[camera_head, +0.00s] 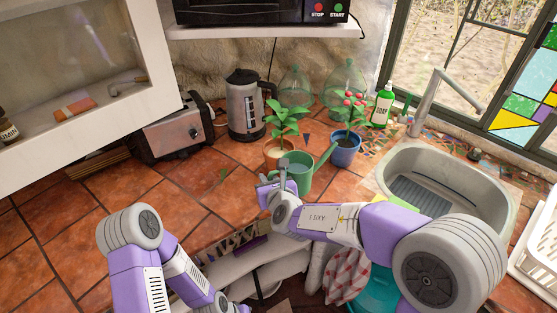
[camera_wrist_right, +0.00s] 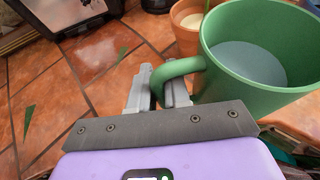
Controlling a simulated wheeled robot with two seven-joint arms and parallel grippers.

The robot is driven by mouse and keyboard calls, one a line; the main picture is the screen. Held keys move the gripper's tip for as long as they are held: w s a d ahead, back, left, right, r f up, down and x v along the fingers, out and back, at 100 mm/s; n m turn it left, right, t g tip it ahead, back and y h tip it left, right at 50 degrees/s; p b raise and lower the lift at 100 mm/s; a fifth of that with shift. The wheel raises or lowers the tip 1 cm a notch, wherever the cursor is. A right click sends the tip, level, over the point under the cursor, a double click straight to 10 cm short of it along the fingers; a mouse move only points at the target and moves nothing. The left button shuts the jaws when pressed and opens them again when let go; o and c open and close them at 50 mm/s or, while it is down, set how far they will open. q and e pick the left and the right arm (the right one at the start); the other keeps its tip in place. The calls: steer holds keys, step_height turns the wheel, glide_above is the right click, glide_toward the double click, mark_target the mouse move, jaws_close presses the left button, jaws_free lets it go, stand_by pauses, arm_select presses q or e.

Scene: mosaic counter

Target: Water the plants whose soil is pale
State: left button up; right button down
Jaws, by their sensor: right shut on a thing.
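A green watering can (camera_head: 298,178) is upright near the counter's front edge, with pale water visible inside and its spout pointing right. My right gripper (camera_head: 277,187) is shut on its handle, which also shows between the fingers in the right wrist view (camera_wrist_right: 180,68). Behind the can is a leafy plant in an orange-tan pot (camera_head: 269,153); its soil looks pale, also in the right wrist view (camera_wrist_right: 191,18). To its right, a plant with red fruit stands in a blue pot (camera_head: 345,153) with dark soil. My left arm is at lower left; its gripper is out of the frame.
Two glass cloches (camera_head: 346,80) stand behind the plants, with a green soap bottle (camera_head: 382,106) to their right. A kettle (camera_head: 244,108) and toaster (camera_head: 178,130) stand left. The sink (camera_head: 480,185) is at right. Tiles left of the can are mostly clear.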

arm_select(q)
steer(key=shift+f+b, duration=2.15)
steer(key=shift+f, duration=0.5)
arm_select(e)
steer(key=s+a+r+n+g+y, duration=0.1)
steer(key=a+r+n+g+y, duration=0.2)
steer(key=a, duration=0.9)
steer(key=shift+r+n+y, duration=0.9)
steer(key=shift+n+y, duration=0.1)
arm_select(q)
steer(key=shift+r, duration=0.1)
step_height(320, 180, up, 7)
steer(key=p, duration=0.6)
steer(key=shift+f+p, duration=0.2)
steer(key=shift+p, duration=0.2)
arm_select(e)
steer(key=r+m, duration=0.1)
steer(key=r+m+g, duration=0.1)
steer(key=r, duration=0.1)
steer(key=r+g+y, duration=0.1)
steer(key=shift+s+a+r+m, duration=0.15)
steer(key=shift+s+m, duration=0.15)
steer(key=shift+m, duration=0.1)
arm_select(q)
steer(key=shift+r, duration=0.2)
arm_select(e)
steer(key=shift+r, duration=0.15)
